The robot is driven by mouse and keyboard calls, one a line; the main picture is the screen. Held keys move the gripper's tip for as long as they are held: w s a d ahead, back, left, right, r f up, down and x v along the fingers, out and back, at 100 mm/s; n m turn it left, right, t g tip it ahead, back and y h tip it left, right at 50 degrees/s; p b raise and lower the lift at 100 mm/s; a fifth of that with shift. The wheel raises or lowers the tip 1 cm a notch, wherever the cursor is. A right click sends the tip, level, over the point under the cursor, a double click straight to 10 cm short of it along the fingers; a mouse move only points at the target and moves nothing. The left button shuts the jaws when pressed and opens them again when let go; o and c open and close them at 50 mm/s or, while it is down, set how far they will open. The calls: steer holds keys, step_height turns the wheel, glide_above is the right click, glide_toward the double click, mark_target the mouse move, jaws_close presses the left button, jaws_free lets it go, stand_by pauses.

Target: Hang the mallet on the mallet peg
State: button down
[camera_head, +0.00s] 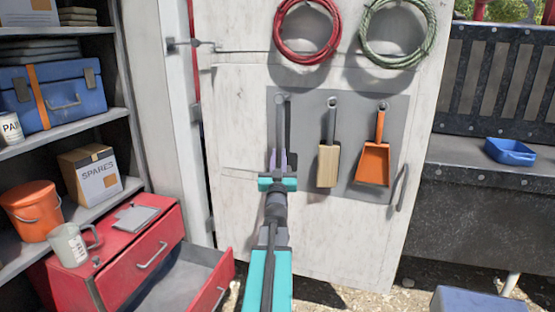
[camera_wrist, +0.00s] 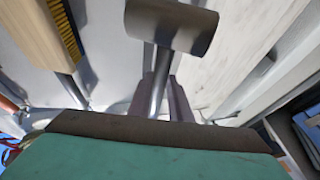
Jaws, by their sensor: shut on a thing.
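The mallet's grey handle (camera_head: 281,125) stands upright in front of the grey tool panel (camera_head: 306,108), its top end at the panel's upper left. My gripper (camera_head: 277,160) is shut on this handle. The grey cylindrical mallet head (camera_wrist: 170,25) shows in the wrist view, beyond the fingers (camera_wrist: 163,100); in the head view my gripper and arm hide it. The mallet peg is not clearly visible behind the handle's top end, and I cannot tell whether the handle is on it.
Right of the mallet, a brush (camera_head: 328,165) and an orange scoop (camera_head: 374,165) hang on the panel. Red (camera_head: 307,61) and green (camera_head: 371,55) hose coils hang above. A red drawer cabinet (camera_head: 120,245) with an open drawer stands lower left. A blue tray (camera_head: 510,152) lies at right.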

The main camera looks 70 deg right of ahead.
steer(key=shift+w+d+f+p, duration=0.15)
steer(key=shift+d+f, duration=0.1)
steer(key=shift+d, duration=1.1)
steer(key=shift+s+d+f+p, duration=0.1)
steer(key=shift+d+f+p, duration=0.15)
steer(key=shift+d, duration=1.1)
steer(key=shift+w+d+f+p, duration=0.1)
steer(key=shift+d+f, duration=0.2)
steer(key=shift+d, duration=1.05)
steer(key=c, duration=1.5)
jaws_free()
steer(key=shift+c, duration=0.2)
steer(key=shift+f, duration=0.15)
steer(key=shift+a+b, duration=0.1)
steer(key=shift+b, duration=0.2)
steer(key=b+v, duration=0.4)
steer(key=v, duration=0.9)
steer(key=shift+a+f, duration=0.15)
steer(key=shift+a, duration=0.1)
